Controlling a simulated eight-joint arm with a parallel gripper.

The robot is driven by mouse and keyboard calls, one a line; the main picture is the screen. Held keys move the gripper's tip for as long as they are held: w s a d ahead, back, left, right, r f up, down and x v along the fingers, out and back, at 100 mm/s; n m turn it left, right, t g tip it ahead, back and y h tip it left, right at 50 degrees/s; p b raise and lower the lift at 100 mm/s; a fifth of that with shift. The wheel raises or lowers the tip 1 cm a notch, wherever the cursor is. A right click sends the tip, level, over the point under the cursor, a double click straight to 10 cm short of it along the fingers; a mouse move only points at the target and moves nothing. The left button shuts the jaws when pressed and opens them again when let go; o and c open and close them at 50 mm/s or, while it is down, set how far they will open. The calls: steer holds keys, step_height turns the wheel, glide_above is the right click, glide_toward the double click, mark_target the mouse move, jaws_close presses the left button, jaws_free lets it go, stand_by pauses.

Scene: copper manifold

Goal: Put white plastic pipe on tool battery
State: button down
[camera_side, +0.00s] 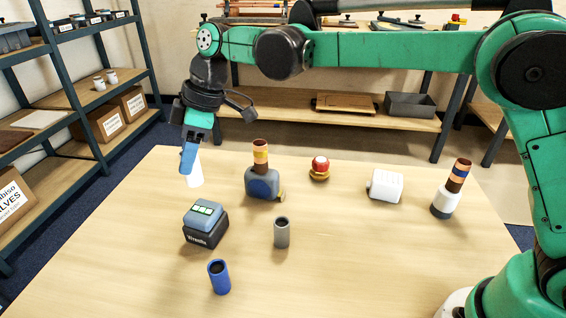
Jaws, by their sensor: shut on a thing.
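The white plastic pipe (195,174) is at the far left of the table, below my gripper (188,160). My gripper points down, and its blue fingers are shut on the pipe's upper part. They hide some of it. The pipe looks roughly upright; I cannot tell whether its lower end touches the table. The tool battery (206,230) is a black block with a blue-grey top and small white-and-green marks. It sits on the table nearer the camera than the pipe, and nothing rests on it.
A grey cylinder (281,232) and a blue cup (219,277) stand near the battery.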

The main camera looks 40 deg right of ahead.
mark_target(200, 173)
steer(key=shift+f, duration=3.05)
steer(key=shift+f, duration=0.15)
steer(key=c, duration=0.5)
jaws_free()
steer(key=shift+c, duration=0.2)
steer(key=v, duration=1.2)
steer(key=s+d+f+m+t+h, duration=0.2)
steer(key=s+d+f+m, duration=0.1)
steer(key=s+d+m, duration=0.3)
steer(key=s+d+f+m+t+h, duration=0.2)
steer(key=s+d+f+m+t, duration=0.1)
steer(key=s+d+m, duration=0.4)
steer(key=s+d, duration=0.1)
steer(key=d, duration=0.2)
steer(key=shift+s+d+f+m+t, duration=0.2)
steer(key=shift+s+f+m+t, duration=0.05)
steer(key=shift+f+m+t, duration=0.1)
